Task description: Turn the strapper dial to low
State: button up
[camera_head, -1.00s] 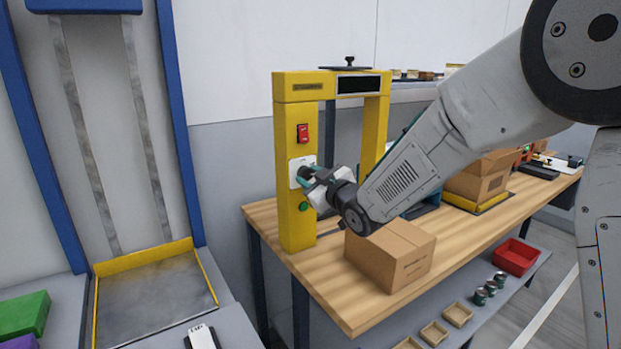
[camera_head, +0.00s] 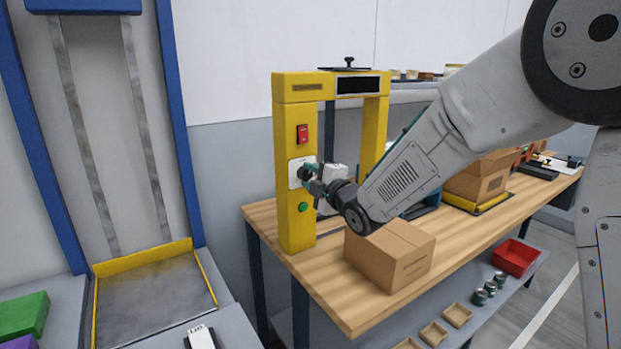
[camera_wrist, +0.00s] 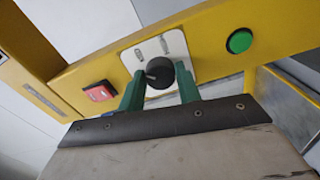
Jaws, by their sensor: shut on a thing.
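The strapper is a yellow arch (camera_head: 298,120) standing on the wooden bench. Its dial is a dark round knob (camera_wrist: 160,72) on a white plate (camera_wrist: 143,50), seen in the wrist view. My gripper (camera_wrist: 158,88) is shut on the dial, with one green finger on each side of it. In the head view my gripper (camera_head: 307,174) meets the front of the strapper's left post and largely hides the dial. A few dark marks show on the plate, too small to read.
A red switch (camera_head: 303,134) sits above the dial and a green button (camera_head: 303,207) below it. A closed cardboard box (camera_head: 390,256) stands on the bench (camera_head: 330,292) under my arm. An open carton (camera_head: 481,178) is farther right.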

jog(key=n, duration=0.4)
jog(key=shift+n, duration=1.8)
jog(key=o, duration=1)
jog(key=shift+c, duration=0.2)
jog(key=shift+s, duration=0.1)
jog(key=v, duration=0.7)
jog(key=shift+s+d, duration=0.25)
jog(key=shift+s, duration=0.05)
